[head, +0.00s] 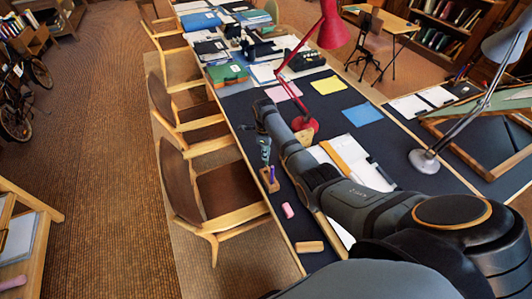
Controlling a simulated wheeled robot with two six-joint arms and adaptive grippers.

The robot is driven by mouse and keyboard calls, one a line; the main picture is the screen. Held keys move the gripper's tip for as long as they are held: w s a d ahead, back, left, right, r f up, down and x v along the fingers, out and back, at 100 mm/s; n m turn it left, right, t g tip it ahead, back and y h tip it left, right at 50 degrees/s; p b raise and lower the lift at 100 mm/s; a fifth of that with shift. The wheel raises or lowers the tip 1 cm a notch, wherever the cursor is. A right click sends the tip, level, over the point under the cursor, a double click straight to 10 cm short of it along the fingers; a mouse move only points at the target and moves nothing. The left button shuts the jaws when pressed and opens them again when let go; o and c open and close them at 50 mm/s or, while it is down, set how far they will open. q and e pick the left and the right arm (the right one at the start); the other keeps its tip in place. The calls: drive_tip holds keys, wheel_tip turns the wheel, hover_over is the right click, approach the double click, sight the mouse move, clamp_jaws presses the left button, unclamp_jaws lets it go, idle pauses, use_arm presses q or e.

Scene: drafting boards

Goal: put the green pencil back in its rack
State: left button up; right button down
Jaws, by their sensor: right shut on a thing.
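My right gripper (266,164) points down over the left edge of the dark-topped table, just above a small wooden rack (268,184). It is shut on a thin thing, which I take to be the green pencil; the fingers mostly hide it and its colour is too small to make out. A purple-blue stick stands upright in the rack beside the fingertips. I cannot tell whether the held pencil's lower end is inside the rack or just above it. My left gripper is not in view.
A pink block (288,210) and a tan block (309,247) lie on the table nearer than the rack. A red lamp (305,124) stands beyond my right arm. A chair (222,190) stands close to the table's left edge.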

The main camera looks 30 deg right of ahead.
sight(266, 164)
drive_tip(key=shift+f+b, duration=1.95)
drive_tip(key=shift+b, duration=0.3)
drive_tip(key=shift+f+b, duration=0.9)
drive_tip(key=shift+f, duration=0.85)
drive_tip(key=shift+f+b, duration=0.3)
drive_tip(key=shift+f, duration=0.1)
drive_tip(key=c, duration=1.3)
unclamp_jaws()
drive_tip(key=shift+r, duration=0.2)
wheel_tip(266, 164, up, 12)
drive_tip(key=shift+w+a+f, duration=0.1)
drive_tip(key=shift+a+f, duration=0.05)
drive_tip(key=shift+f, duration=0.05)
